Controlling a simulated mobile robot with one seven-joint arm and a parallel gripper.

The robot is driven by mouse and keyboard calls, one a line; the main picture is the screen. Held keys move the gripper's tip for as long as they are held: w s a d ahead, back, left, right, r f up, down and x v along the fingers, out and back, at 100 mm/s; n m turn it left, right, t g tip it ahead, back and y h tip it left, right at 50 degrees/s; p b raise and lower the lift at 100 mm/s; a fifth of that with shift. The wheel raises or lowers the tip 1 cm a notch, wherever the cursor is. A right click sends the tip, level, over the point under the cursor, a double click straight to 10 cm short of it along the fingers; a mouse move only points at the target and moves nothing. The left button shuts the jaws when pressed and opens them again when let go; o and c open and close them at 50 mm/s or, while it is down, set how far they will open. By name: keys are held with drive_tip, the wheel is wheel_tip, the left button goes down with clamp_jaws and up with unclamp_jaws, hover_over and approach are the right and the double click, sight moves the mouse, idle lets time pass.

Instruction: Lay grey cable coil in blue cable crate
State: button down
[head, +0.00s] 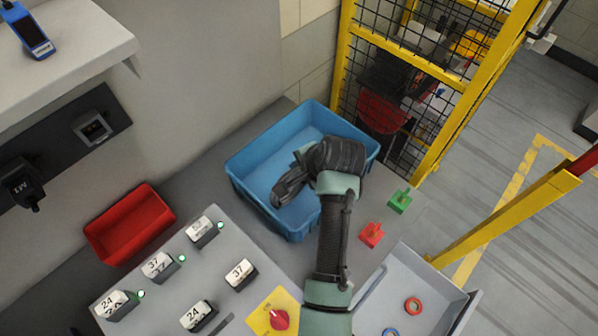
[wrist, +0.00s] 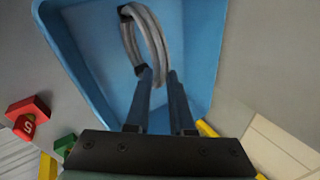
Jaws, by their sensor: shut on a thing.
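The blue cable crate (head: 258,165) stands at the back of the grey worktop in the head view, and its inside fills much of the wrist view (wrist: 195,35). My gripper (wrist: 160,75) is shut on the grey cable coil (wrist: 154,36), a ring of several grey strands with dark bands. The coil shows over the blue inside of the crate in the wrist view. I cannot tell whether it touches the crate floor. In the head view my gripper (head: 289,190) is over the crate, and I cannot make out the coil there.
A red bin (head: 105,232) stands to the left. A panel with number tiles and a red knob (head: 279,319) is in front. Red (head: 371,234) and green (head: 399,201) blocks lie right of the crate. A grey tray (head: 397,262) holds rings. A yellow mesh fence (head: 344,40) is behind.

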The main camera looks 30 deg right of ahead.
drive_tip(key=shift+f, duration=1.2)
drive_tip(key=shift+f, duration=0.1)
drive_tip(key=c, duration=0.8)
unclamp_jaws()
